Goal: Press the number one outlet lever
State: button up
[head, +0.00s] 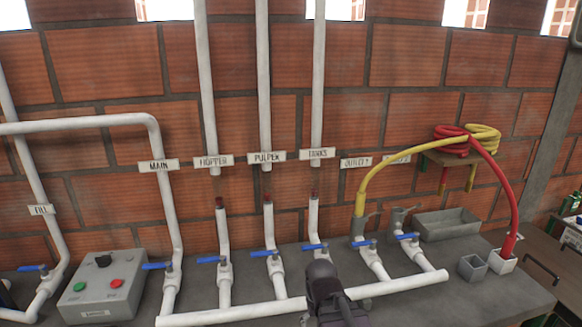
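Two small signs hang at the right of the row, seemingly outlet signs; the left one (356,162) is too blurred for me to read a number, and the right one (397,158) is partly behind the yellow hose. Below them stand two outlet valves with blue levers, the left lever (364,243) and the right lever (408,236). The yellow hose (362,200) ends at the left outlet's grey coupling; the right outlet's grey coupling (399,216) has no hose. My gripper (321,268), dark, is at bottom centre, left of and nearer than the left outlet lever. Its fingers cannot be made out.
More blue levers stand left, under signs MAIN (158,165), HOPPER (213,160), PULPER (266,157) and TANKS (317,154). A white pipe (245,314) runs along the front. A grey control box (102,300) is left; a grey trough (446,224) and red hose (510,200) are right.

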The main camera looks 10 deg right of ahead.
aim_at(381, 211)
jog(key=k, duration=1.35)
jog(key=z, duration=0.45)
jog(key=i, duration=1.95)
jog(key=z, duration=0.1)
